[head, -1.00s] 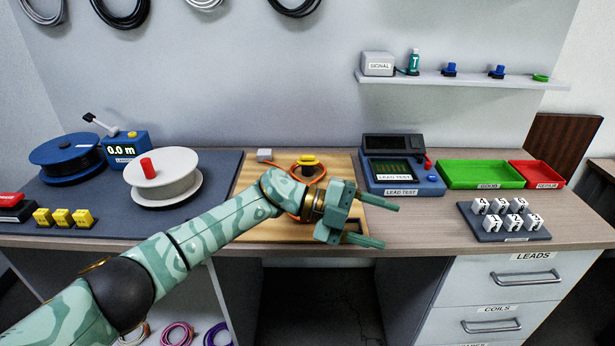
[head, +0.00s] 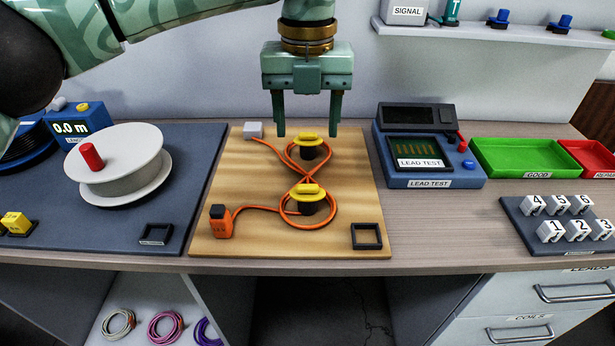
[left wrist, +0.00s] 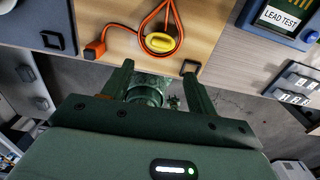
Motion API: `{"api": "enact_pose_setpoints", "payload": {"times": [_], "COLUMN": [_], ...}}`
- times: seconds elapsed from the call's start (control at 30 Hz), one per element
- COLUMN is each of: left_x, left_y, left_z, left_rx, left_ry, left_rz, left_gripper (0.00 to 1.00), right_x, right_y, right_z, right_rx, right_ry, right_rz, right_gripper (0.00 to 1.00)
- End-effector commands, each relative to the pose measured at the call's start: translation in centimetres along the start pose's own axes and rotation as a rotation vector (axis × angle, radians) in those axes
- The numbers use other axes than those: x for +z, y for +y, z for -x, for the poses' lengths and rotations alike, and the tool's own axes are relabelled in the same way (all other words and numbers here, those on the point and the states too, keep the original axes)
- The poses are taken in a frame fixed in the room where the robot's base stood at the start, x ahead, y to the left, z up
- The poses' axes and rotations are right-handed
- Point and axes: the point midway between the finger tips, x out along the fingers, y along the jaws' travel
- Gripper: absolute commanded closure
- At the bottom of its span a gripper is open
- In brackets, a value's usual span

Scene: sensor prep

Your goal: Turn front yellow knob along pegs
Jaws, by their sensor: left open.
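The front yellow knob (head: 308,190) sits on a dark peg on the wooden board (head: 225,180), with its long side about left to right. It also shows in the left wrist view (left wrist: 160,42). The rear yellow knob (head: 308,137) sits on a second peg behind it. An orange cable (head: 262,209) loops around both pegs in a figure eight. My left gripper (head: 307,132) is open and empty, pointing down. In the head view its fingers appear either side of the rear knob; its height above the board is hard to tell. My right gripper is not in view.
The cable's orange plug (head: 220,222) lies front left on the board, and a small black frame (head: 366,236) front right. A white reel (head: 120,165) stands left. The lead test box (head: 432,182) and green tray (head: 525,158) stand right.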

Motion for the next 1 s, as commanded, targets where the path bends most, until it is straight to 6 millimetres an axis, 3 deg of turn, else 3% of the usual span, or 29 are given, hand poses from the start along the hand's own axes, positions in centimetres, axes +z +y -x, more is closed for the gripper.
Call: {"api": "enact_pose_setpoints", "payload": {"times": [0.03, 0.1, 0.4, 0.6, 0.87, 0.9, 1.0], "left_x": [0.1, 0.1, 0.0, 0.0, 0.0, 0.0, 0.0], "left_y": [0.0, 0.0, -0.1, -0.1, -0.1, -0.1, -0.1], "left_z": [-2.2, -4.1, -10.2, -11.6, -11.6, -11.6, -11.6], "left_rx": [-0.002, -0.001, -0.003, -0.003, -0.004, -0.004, -0.004], "left_ry": [0.009, 0.01, 0.007, 0.002, 0.001, 0.001, 0.001], "left_rz": [-0.003, -0.004, -0.003, -0.002, -0.001, -0.001, -0.002], "left_gripper": [0.42, 0.42, 0.42, 0.42, 0.42, 0.45, 0.72], "right_x": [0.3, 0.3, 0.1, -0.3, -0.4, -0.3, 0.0], "right_y": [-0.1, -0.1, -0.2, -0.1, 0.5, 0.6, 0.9], "right_z": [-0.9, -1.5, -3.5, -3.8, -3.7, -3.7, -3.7], "right_rx": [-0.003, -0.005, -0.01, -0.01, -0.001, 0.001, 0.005], "right_ry": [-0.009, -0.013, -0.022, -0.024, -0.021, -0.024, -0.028], "right_rz": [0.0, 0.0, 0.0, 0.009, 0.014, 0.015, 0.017], "right_gripper": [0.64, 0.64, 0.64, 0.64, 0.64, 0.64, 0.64]}}
